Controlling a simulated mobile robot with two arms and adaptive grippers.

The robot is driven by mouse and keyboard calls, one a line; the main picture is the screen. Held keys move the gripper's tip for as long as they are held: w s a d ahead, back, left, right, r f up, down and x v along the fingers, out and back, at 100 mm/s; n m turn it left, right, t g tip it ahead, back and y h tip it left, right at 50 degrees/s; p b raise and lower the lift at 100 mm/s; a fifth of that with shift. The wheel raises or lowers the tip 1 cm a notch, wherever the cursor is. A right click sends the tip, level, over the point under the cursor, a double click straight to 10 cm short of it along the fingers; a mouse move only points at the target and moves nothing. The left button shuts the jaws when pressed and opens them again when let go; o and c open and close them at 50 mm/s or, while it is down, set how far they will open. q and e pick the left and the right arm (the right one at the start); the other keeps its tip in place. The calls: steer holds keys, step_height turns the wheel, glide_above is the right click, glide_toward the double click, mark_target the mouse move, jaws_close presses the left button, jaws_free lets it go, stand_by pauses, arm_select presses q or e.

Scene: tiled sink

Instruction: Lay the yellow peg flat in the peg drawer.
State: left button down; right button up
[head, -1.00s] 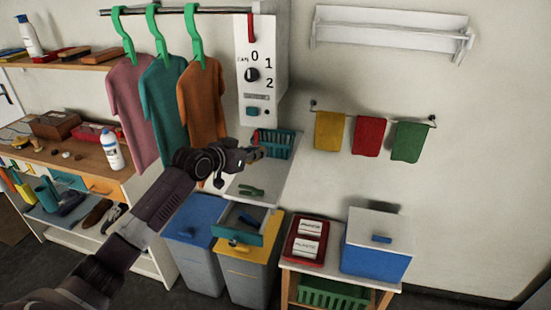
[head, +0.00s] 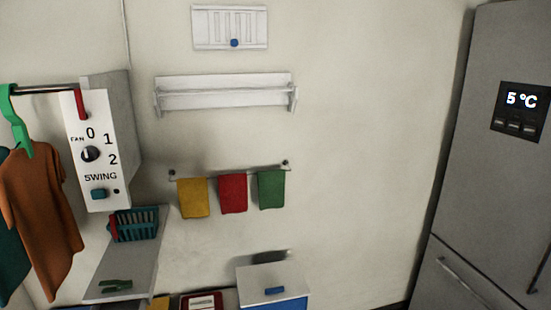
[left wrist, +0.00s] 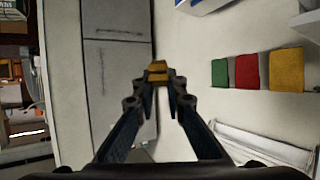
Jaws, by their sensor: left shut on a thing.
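The yellow peg (left wrist: 158,68) is between the fingertips of my left gripper (left wrist: 158,82) in the left wrist view. The gripper is shut on it and holds it up in the air, clear of any surface. Part of the peg is hidden by the fingers. Neither gripper shows in the head view now. The peg drawer cannot be made out in either current view.
In the head view a grey shelf (head: 140,262) bears a green peg (head: 116,285) and a teal basket (head: 135,224). Yellow, red and green towels (head: 232,194) hang on the wall. A white-lidded blue box (head: 272,285) stands below. A fridge (head: 490,170) is at right.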

mark_target(124, 272)
arm_select(q)
steer(key=shift+m+g+h, duration=0.6)
steer(key=shift+m+g, duration=0.2)
steer(key=s+d, duration=0.2)
steer(key=s, duration=0.1)
steer(key=s+d, duration=0.1)
steer(key=s, duration=0.1)
steer(key=shift+r, duration=0.2)
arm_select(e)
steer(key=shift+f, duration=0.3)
